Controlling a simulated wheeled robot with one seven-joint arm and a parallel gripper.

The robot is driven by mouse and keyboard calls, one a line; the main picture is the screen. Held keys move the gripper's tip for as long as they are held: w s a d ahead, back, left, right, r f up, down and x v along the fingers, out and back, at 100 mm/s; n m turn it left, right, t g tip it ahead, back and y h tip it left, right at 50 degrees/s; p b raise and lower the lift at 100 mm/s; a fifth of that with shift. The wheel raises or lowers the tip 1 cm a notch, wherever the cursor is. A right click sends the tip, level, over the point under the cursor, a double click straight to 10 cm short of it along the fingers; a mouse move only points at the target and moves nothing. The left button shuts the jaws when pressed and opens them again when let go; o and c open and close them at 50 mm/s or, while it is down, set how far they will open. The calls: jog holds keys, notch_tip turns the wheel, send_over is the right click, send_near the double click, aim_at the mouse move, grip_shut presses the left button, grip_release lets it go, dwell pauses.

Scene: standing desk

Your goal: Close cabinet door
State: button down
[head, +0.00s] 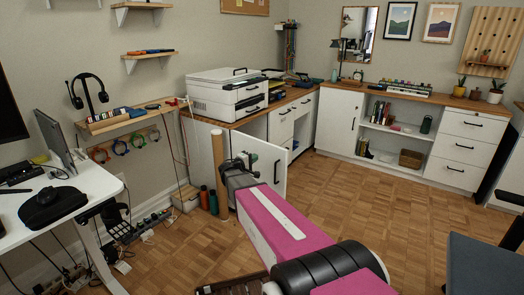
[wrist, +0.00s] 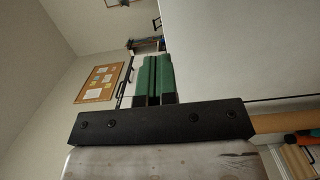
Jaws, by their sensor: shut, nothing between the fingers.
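The white cabinet door (head: 270,180) stands open under the left counter, swung out into the room, with a dark handle (head: 277,170) near its free edge. My gripper (head: 254,158) is in front of the door's handle side, left of the handle. Its green fingers (wrist: 154,78) are shut together and empty. In the wrist view a large pale panel (wrist: 245,50), probably the door, fills the upper right beside the fingers. I cannot tell whether the fingers touch it. My arm hides the lower left of the door in the head view.
A brown cardboard tube (head: 218,165) and bottles (head: 208,199) stand left of my gripper. A white printer (head: 225,95) sits on the counter above. Drawers (head: 281,124) lie beyond the door. The wooden floor (head: 345,200) to the right is clear; a dark chair (head: 485,265) is at lower right.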

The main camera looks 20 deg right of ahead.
aim_at(275, 147)
jog(key=x, duration=1.3)
jog(key=shift+w+d, duration=0.1)
jog(key=shift+d, duration=0.2)
